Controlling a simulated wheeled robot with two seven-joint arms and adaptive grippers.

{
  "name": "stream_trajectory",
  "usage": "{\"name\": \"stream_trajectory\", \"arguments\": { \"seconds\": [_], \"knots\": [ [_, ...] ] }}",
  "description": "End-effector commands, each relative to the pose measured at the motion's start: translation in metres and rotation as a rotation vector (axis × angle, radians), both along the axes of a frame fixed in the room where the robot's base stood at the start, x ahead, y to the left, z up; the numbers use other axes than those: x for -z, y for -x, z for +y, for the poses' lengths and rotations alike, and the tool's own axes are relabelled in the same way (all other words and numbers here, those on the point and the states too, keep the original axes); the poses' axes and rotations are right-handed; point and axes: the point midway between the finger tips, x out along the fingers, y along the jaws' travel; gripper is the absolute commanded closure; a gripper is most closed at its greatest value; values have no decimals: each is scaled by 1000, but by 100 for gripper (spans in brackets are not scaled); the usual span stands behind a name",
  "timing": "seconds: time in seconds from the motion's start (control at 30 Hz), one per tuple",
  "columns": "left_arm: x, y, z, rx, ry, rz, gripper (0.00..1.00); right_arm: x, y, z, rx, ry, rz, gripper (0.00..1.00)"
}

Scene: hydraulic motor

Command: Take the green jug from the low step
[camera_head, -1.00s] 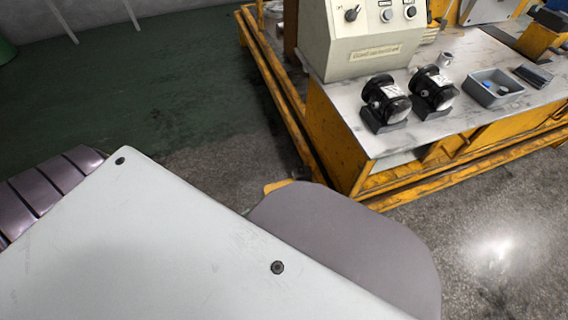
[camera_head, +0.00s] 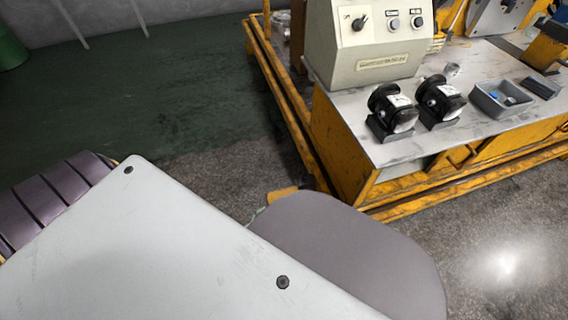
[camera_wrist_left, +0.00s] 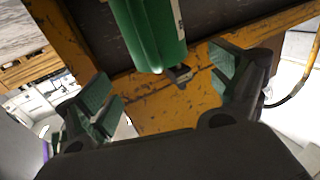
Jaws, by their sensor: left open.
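The green jug (camera_wrist_left: 148,32) shows in the left wrist view at the top middle, cut off by the frame's upper edge. A strip of pale label shows on its right side. My left gripper (camera_wrist_left: 165,88) is open, with one green-padded finger to the lower left of the jug and the other to its right. The jug's near end reaches toward the gap between the fingers, and neither finger visibly touches it. I cannot make out the jug or either gripper in the head view. My right gripper is not in view.
A worn yellow metal frame (camera_wrist_left: 165,105) lies behind the jug and fingers. In the head view, a workbench (camera_head: 400,147) carries a control box (camera_head: 375,45), two black motor units and a grey bin (camera_head: 488,108). Open floor (camera_head: 150,90) lies left of it.

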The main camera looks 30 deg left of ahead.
Motion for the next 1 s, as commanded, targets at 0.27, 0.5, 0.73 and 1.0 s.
{"name": "stream_trajectory", "arguments": {
  "seconds": [0.27,0.5,0.73,1.0],
  "knots": [
    [0,-16,-7,0,1,1,7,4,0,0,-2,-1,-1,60],
    [0,-16,-7,1,1,0,7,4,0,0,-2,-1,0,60],
    [-1,-24,-9,1,1,-3,7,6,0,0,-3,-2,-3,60],
    [-2,-51,-18,1,2,-2,7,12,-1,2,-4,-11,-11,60]
  ]
}}
